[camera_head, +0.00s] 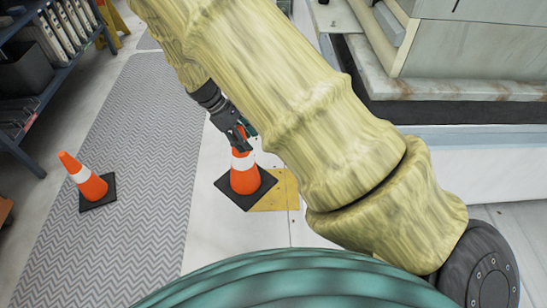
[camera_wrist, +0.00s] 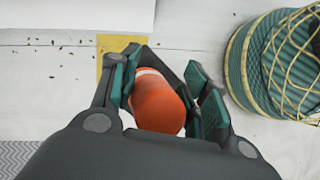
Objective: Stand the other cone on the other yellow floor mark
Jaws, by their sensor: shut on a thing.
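An orange cone with a white band and a black square base (camera_head: 244,181) stands upright at the yellow floor mark (camera_head: 284,190). Its base covers part of the mark and also lies over the bare floor to the left. My gripper (camera_head: 238,140) is shut on the top of this cone. In the wrist view the cone (camera_wrist: 158,108) sits between the fingers of my gripper (camera_wrist: 165,92), with a strip of the yellow mark (camera_wrist: 112,48) beside it. A second orange cone (camera_head: 88,182) stands on the grey patterned mat at the left.
The grey chevron mat (camera_head: 140,150) runs along the left side. A blue shelf (camera_head: 55,80) with boxes stands at the upper left. A large pale unit on a stained plinth (camera_head: 440,85) takes up the upper right. Pale floor is open around the held cone.

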